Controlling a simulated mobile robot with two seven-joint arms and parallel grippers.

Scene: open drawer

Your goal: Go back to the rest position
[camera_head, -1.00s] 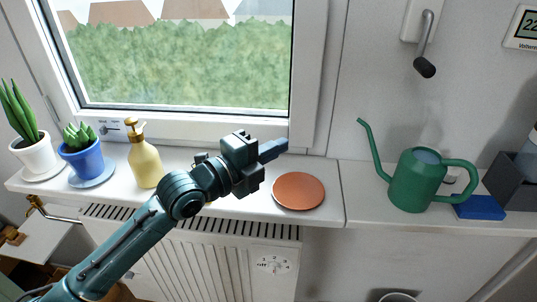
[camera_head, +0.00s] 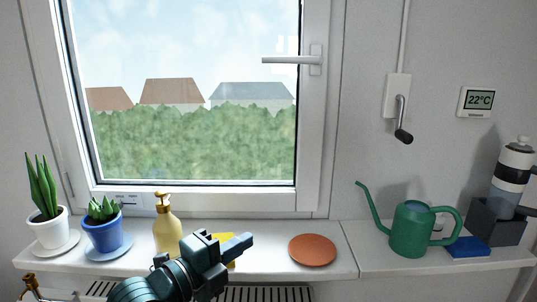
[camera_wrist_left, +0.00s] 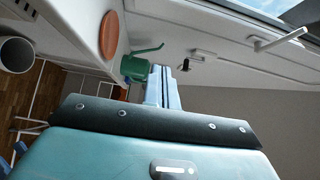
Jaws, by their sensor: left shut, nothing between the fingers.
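My left gripper (camera_head: 238,245) is in the lower middle of the head view, in front of the windowsill. Its blue fingers are together with nothing between them, and they point right toward a round terracotta saucer (camera_head: 312,250) on the sill. In the left wrist view the closed fingers (camera_wrist_left: 166,88) point away from the camera, with the saucer (camera_wrist_left: 109,35) to their upper left. Part of a yellow object (camera_head: 226,240) shows behind the gripper; the rest is hidden. My right gripper is in neither view.
On the sill stand a snake plant in a white pot (camera_head: 49,230), a blue pot (camera_head: 103,233), a yellow soap bottle (camera_head: 166,228), a green watering can (camera_head: 411,230), a blue sponge (camera_head: 468,247) and a dark box (camera_head: 495,225). The window (camera_head: 190,100) is shut. A radiator (camera_head: 265,293) sits below.

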